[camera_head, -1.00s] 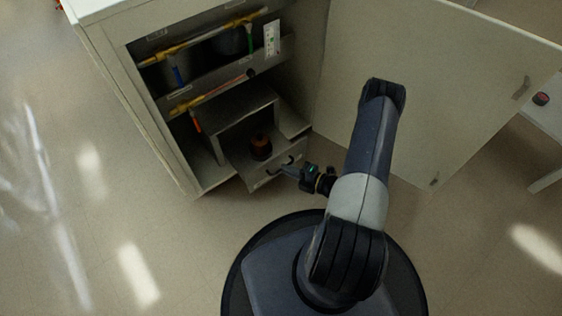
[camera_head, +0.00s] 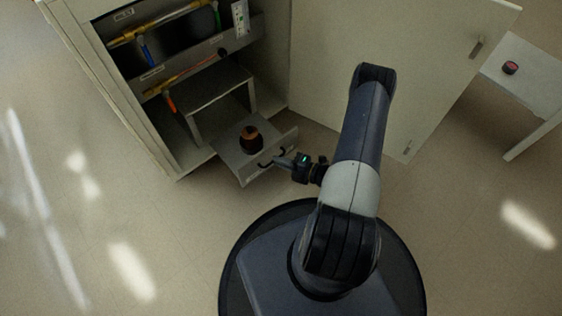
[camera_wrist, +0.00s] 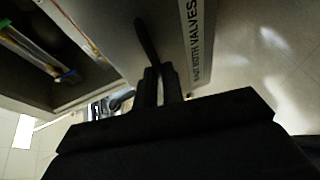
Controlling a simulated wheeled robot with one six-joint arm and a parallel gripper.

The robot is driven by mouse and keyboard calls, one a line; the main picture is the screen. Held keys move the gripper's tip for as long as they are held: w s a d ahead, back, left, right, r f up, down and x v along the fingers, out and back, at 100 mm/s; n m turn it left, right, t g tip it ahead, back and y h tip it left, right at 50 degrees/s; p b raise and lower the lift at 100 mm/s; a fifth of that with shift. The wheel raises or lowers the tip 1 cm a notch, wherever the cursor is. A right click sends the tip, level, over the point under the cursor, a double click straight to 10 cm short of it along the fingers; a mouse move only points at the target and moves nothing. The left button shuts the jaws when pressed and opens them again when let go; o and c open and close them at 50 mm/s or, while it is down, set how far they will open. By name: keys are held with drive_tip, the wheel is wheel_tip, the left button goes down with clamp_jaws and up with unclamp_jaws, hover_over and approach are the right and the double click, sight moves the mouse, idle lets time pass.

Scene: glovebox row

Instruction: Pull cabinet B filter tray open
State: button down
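A grey tray (camera_head: 230,160) stands pulled out from the low part of an open cabinet (camera_head: 120,90). A brown cylinder (camera_head: 251,138) stands upright on it. The tray front has a dark bar handle (camera_head: 268,157); in the wrist view the handle (camera_wrist: 147,42) runs down between my fingers. My gripper (camera_head: 283,162) is at this handle, its two fingers (camera_wrist: 158,82) close together around it. The exact contact is dark in the wrist view. A label with the word "VALVES" (camera_wrist: 196,40) shows along the panel edge there. No cabinet letter is readable.
The cabinet door (camera_head: 385,70) stands wide open to the right. Above the tray are a grey bench-like cover (camera_head: 215,85) and yellow pipes (camera_head: 160,28). A white table (camera_head: 525,75) with a small dark red round object (camera_head: 510,67) is at far right. The floor at left is clear.

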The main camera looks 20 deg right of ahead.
drive_tip(key=c, duration=1.5)
unclamp_jaws()
drive_tip(key=shift+d, duration=0.15)
drive_tip(key=p+v, duration=0.2)
drive_tip(key=v, duration=0.8)
drive_tip(key=shift+s+d+p, duration=0.2)
drive_tip(key=shift+s+p, duration=0.1)
drive_tip(key=shift+p, duration=0.05)
drive_tip(key=shift+b+x, duration=1.35)
drive_tip(key=shift+x, duration=4.15)
drive_tip(key=shift+r, duration=0.15)
